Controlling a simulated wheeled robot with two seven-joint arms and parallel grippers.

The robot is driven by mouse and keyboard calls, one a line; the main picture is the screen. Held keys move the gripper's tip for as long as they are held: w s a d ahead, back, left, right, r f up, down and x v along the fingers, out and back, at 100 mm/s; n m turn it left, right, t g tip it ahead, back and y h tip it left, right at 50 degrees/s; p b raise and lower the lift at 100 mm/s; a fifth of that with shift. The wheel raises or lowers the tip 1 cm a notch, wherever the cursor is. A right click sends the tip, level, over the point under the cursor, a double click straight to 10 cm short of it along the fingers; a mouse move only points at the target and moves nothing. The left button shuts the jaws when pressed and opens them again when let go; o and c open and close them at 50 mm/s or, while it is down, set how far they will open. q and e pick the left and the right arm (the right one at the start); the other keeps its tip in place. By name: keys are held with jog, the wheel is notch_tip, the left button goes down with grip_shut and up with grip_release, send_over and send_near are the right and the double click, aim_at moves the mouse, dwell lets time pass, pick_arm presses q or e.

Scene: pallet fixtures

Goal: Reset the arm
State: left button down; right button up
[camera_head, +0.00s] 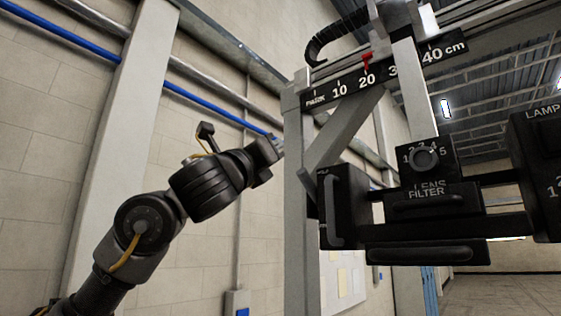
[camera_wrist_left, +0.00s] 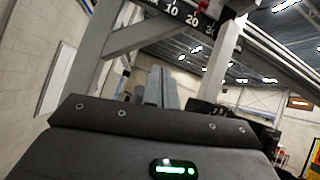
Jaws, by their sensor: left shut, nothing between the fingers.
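My left arm (camera_head: 205,185) comes in from the lower left in the head view and reaches up to the right. Its gripper (camera_head: 279,146) is shut and empty, its tip close to the grey upright post (camera_head: 297,190) in the picture. I cannot tell whether it touches the post. In the left wrist view the shut fingers (camera_wrist_left: 162,88) point away above the dark gripper body, with a green light on it. My right gripper is not in view.
A grey frame carries a centimetre scale (camera_head: 380,75) with a red pointer (camera_head: 366,62). Black boxes, one marked LENS FILTER (camera_head: 428,165) and one marked LAMP (camera_head: 543,140), stand right of the post. A brick wall (camera_head: 50,140) with a blue pipe lies behind. Open air surrounds the arm's left.

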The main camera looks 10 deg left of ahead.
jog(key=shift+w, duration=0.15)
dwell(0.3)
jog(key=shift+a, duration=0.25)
